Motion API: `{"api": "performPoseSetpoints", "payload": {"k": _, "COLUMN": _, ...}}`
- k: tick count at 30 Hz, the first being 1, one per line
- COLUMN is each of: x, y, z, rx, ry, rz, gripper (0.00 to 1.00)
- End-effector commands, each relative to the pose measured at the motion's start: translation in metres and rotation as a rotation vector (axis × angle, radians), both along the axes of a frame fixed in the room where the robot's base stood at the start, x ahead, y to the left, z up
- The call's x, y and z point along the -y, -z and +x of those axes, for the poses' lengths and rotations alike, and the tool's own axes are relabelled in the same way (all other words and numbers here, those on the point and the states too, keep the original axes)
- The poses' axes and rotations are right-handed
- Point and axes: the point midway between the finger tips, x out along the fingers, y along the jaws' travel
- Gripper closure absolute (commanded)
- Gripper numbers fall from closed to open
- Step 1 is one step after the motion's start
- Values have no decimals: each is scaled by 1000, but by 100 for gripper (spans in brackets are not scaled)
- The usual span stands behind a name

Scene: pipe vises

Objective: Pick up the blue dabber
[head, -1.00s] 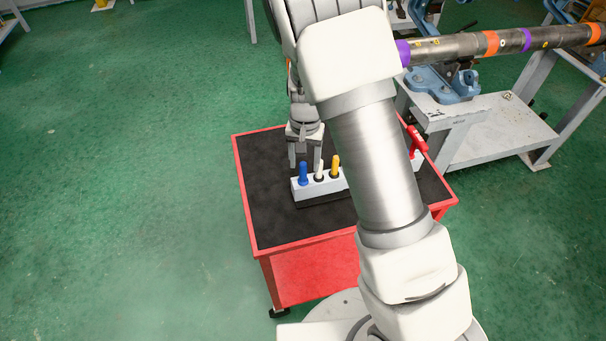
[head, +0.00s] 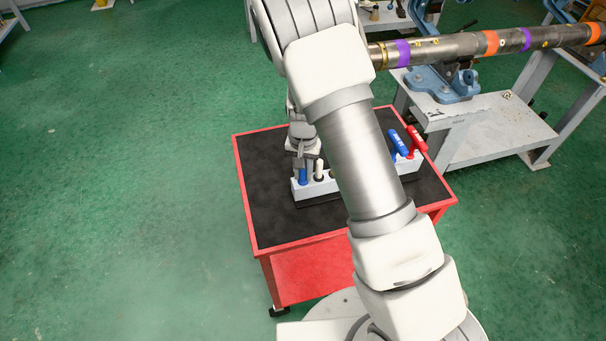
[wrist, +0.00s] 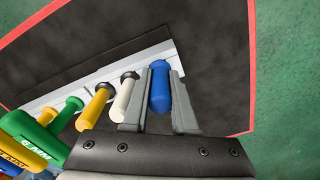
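The blue dabber (head: 303,177) stands upright at the left end of the white holder (head: 325,187) in the head view. In the wrist view the blue dabber (wrist: 160,88) shows between the two grey fingers of my gripper (wrist: 162,72). My gripper (head: 307,164) is over the left end of the holder in the head view, its fingers down around the dabber. The fingers look open, one on each side of it; whether either touches it I cannot tell. The dabber's lower end is hidden in the holder.
A white dabber (wrist: 124,98) stands right beside the left finger in the wrist view, with a yellow one (wrist: 96,106) and green-handled items (wrist: 62,118) beyond. Blue (head: 397,143) and red (head: 418,138) handled items stand at the holder's right. The red-edged cart (head: 262,222) has bare black top around.

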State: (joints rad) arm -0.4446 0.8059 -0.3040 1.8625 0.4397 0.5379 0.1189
Motion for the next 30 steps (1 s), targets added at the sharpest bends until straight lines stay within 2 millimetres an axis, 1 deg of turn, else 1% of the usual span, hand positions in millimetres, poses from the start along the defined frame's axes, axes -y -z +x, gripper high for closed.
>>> {"api": "performPoseSetpoints", "payload": {"k": 1, "x": 0, "y": 0, "z": 0, "rx": 0, "ry": 0, "rz": 0, "gripper": 95}}
{"api": "performPoseSetpoints", "payload": {"k": 2, "x": 0, "y": 0, "z": 0, "rx": 0, "ry": 0, "rz": 0, "gripper": 100}}
{"api": "performPoseSetpoints", "payload": {"k": 10, "x": 0, "y": -1, "z": 0, "rx": 0, "ry": 0, "rz": 0, "gripper": 100}}
{"api": "performPoseSetpoints", "payload": {"k": 14, "x": -1, "y": -10, "z": 1, "rx": 2, "ry": 0, "rz": 1, "gripper": 100}}
{"api": "performPoseSetpoints", "payload": {"k": 17, "x": -1, "y": -26, "z": 0, "rx": 3, "ry": -1, "rz": 2, "gripper": 100}}
{"api": "performPoseSetpoints", "payload": {"k": 24, "x": -1, "y": -73, "z": 0, "rx": 2, "ry": -1, "rz": 1, "gripper": 100}}
{"api": "performPoseSetpoints", "payload": {"k": 27, "x": -1, "y": -87, "z": 0, "rx": 2, "ry": -1, "rz": 1, "gripper": 100}}
{"api": "performPoseSetpoints", "payload": {"k": 30, "x": 0, "y": -96, "z": 0, "rx": 1, "ry": 0, "rz": 1, "gripper": 100}}
